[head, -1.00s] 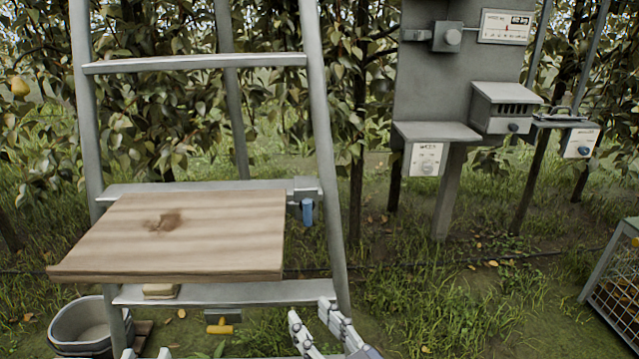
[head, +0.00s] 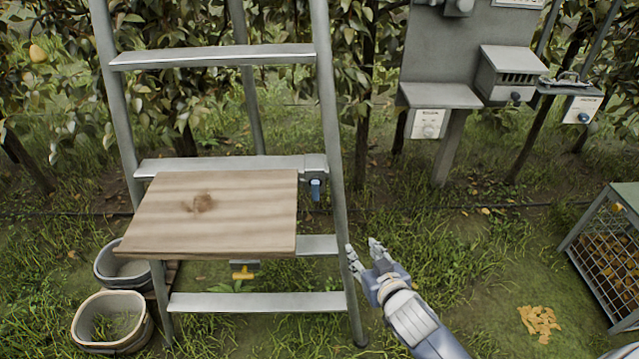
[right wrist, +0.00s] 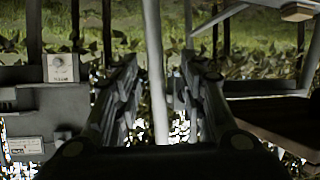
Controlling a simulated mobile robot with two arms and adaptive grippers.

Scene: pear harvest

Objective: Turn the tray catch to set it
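The wooden tray (head: 215,225) sits across the ladder (head: 330,120). The tray catch appears to be the blue lever (head: 316,188), which hangs down from a grey bracket at the tray's back right, by the right rail. My right gripper (head: 362,250) is open and empty, below and to the right of the blue lever, just right of the rail. In the right wrist view, the open fingers (right wrist: 160,75) frame a pale upright post (right wrist: 157,60). The lever cannot be made out there. My left gripper is not in view.
Two buckets (head: 112,318) stand at the lower left. A grey panel post (head: 450,150) stands at the back right. A mesh crate (head: 590,225) is at the right edge.

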